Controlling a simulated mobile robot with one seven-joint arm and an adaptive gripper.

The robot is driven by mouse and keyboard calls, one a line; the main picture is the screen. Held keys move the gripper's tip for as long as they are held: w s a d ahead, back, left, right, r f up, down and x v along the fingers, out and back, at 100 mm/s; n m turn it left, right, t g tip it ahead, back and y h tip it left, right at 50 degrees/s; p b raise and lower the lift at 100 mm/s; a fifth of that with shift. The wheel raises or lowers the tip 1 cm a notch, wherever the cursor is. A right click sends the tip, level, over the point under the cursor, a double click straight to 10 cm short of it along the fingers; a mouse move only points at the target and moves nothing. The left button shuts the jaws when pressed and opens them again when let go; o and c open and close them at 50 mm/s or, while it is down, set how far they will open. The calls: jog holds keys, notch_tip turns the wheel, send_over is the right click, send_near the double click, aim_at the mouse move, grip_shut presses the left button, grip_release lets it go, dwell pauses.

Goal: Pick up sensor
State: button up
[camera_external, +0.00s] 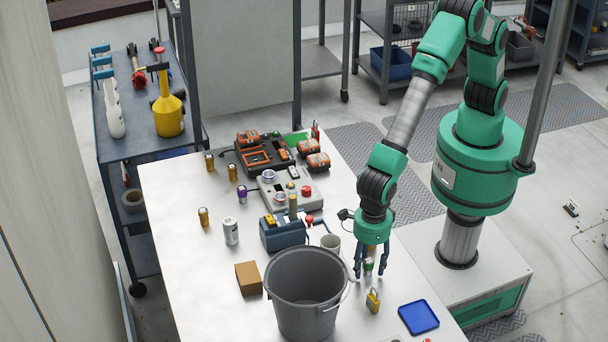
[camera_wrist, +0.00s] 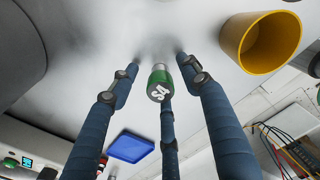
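A small green cylinder marked "S4" with a silvery end, which looks like the sensor (camera_wrist: 158,83), is between the fingers of my gripper (camera_wrist: 157,65) in the wrist view. Gaps show between it and the two side fingers, and a third finger is below it in the picture. In the external view my gripper (camera_external: 370,272) points down over the white table (camera_external: 195,290), with the sensor (camera_external: 368,264) between its fingers. The fingers are spread around it. Whether the third finger touches it is hard to tell.
A grey bucket (camera_external: 305,290) stands close left of my gripper, and a pale cup (camera_external: 331,243) behind it. A yellow cup-like container (camera_wrist: 262,40) is right in the wrist view.

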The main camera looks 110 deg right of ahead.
aim_at(368, 260)
grip_shut()
jog(key=shift+r, duration=0.1)
jog(key=shift+r+p, duration=0.3)
jog(key=shift+r, duration=0.5)
notch_tip(368, 260, up, 2)
jog(key=shift+r+p, duration=0.15)
jog(key=shift+p, duration=0.2)
jog(key=s+d, duration=0.2)
jog(key=s, duration=0.2)
jog(key=s+d+p, duration=0.1)
jog(key=s+d, duration=0.2)
jog(key=s, duration=0.2)
jog(key=s+d+r+p, duration=0.1)
jog(key=s+d, duration=0.2)
jog(key=s, duration=0.1)
jog(key=shift+s+d, duration=0.1)
jog(key=shift+s, duration=0.3)
